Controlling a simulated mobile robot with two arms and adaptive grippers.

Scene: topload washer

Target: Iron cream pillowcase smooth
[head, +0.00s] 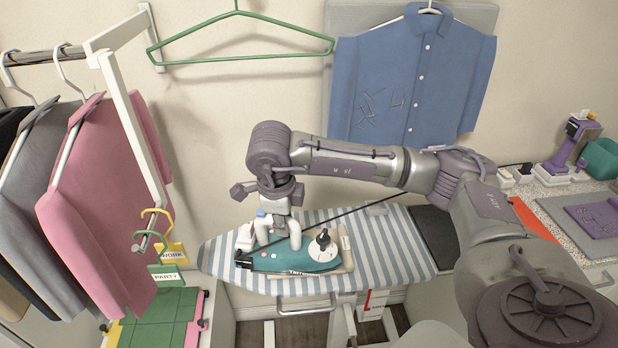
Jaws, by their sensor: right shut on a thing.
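The teal iron (295,262) is on the striped ironing board (385,245), over the cream pillowcase (346,248). Only edges of the pillowcase show around the iron, so I cannot tell how smooth it is. My right gripper (279,232) comes down from above and is shut on the iron, its fingers at the handle area. The handle itself is mostly hidden by the fingers. A black cord runs from the iron up to the right. My left gripper is not in view.
A dark pad (434,236) lies at the board's right end. A blue shirt (410,80) and a green hanger (240,55) hang behind. Pink and grey garments (105,205) hang at left, above a green sorting mat (155,322). The board's striped right half is mostly clear.

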